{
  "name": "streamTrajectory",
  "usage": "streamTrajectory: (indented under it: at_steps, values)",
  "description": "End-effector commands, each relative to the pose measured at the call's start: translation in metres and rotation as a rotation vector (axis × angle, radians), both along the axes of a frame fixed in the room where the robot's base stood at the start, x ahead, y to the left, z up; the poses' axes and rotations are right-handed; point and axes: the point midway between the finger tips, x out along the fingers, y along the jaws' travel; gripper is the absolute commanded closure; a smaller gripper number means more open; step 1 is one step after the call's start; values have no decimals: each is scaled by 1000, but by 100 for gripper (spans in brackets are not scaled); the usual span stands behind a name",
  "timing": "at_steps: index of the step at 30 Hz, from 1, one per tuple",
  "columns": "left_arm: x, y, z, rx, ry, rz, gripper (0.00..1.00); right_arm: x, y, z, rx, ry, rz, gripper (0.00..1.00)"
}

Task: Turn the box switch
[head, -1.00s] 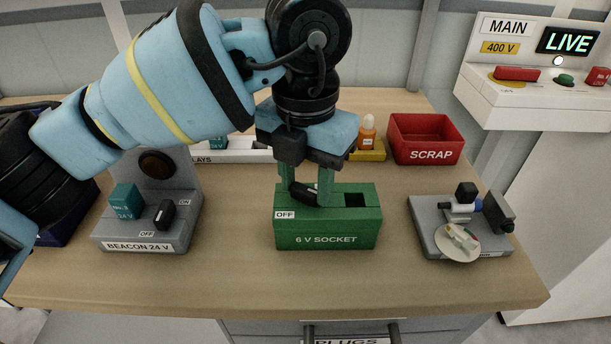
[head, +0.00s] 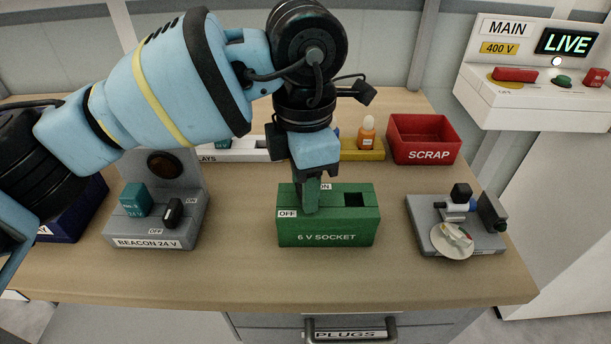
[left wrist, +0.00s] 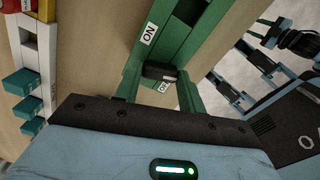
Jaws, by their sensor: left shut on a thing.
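The green box marked 6 V SOCKET (head: 335,238) stands on the bench, with an OFF label at its left front and an ON label behind my fingers. My left gripper (head: 312,208) points down onto the box's left part, its fingers lined up one before the other and hiding the switch in the head view. In the left wrist view the black switch knob (left wrist: 160,72) sits between the two green fingers of my left gripper (left wrist: 159,92), which is shut on it.
The grey BEACON 24 V box (head: 155,232) with its own black switch stands left. A grey fixture with a round dish (head: 452,240) stands right. The red SCRAP bin (head: 425,152) is behind. Bare bench lies between them. The MAIN panel (head: 525,95) reads LIVE.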

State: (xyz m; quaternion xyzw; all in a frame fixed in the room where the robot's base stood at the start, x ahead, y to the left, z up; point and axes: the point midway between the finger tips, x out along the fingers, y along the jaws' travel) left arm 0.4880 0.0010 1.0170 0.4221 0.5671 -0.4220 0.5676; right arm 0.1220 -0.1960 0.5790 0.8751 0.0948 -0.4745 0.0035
Motion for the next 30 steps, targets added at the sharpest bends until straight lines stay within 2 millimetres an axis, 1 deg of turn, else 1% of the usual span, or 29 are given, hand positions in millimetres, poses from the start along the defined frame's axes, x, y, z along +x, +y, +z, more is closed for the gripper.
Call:
streamTrajectory:
  at_steps: [6,12,18,30]
  values:
    - [0,1,0,1,1,-154,83,1,0,2,1,-3,0,64]
    - [-1,2,-1,1,2,-248,83,2,0,2,0,-5,0,64]
    - [-1,2,-1,1,2,-296,83,4,0,3,0,-10,-1,64]
    - [-1,2,-1,2,2,-309,83,6,0,3,0,-13,0,64]
